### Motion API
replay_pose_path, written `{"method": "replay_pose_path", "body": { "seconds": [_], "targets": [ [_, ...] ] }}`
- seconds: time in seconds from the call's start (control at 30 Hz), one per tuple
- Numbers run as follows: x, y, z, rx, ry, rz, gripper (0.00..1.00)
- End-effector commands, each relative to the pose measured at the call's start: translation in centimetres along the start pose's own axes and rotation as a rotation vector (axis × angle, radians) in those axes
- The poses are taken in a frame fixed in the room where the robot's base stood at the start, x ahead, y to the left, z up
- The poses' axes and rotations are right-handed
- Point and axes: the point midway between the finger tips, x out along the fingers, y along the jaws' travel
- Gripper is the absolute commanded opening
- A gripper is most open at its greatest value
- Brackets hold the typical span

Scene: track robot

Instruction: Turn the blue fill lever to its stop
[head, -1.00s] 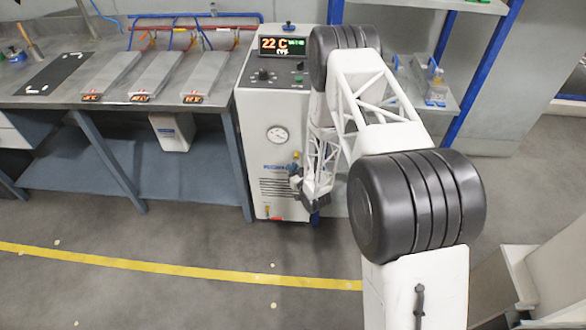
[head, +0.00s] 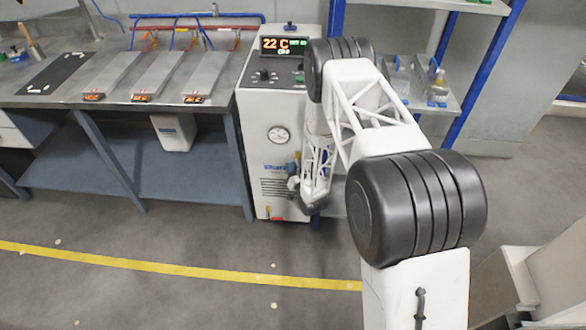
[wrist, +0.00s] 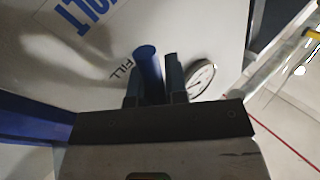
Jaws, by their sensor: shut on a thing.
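The blue fill lever (wrist: 147,64) stands between the two dark fingers of my gripper (wrist: 153,80) in the wrist view. The fingers are shut on it, and its rounded blue end shows past them. The word FILL is printed on the white panel just left of it. In the head view, my gripper (head: 297,184) is low at the front of the white chiller unit (head: 255,125). The wrist parts hide most of the lever there, and its angle relative to its stop cannot be told.
A round gauge (head: 279,135) sits above my gripper on the unit's front; it also shows in the wrist view (wrist: 200,78). A workbench (head: 60,97) with several metal plates stands left. A blue-posted shelf (head: 470,85) stands right. The floor in front is open.

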Motion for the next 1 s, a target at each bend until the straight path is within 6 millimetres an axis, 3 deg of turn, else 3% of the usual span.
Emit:
{"method": "replay_pose_path", "body": {
  "seconds": [1.0],
  "targets": [
    [1.6, -2.4, -2.7, 0.790, 0.531, -0.024, 0.00]
  ]
}}
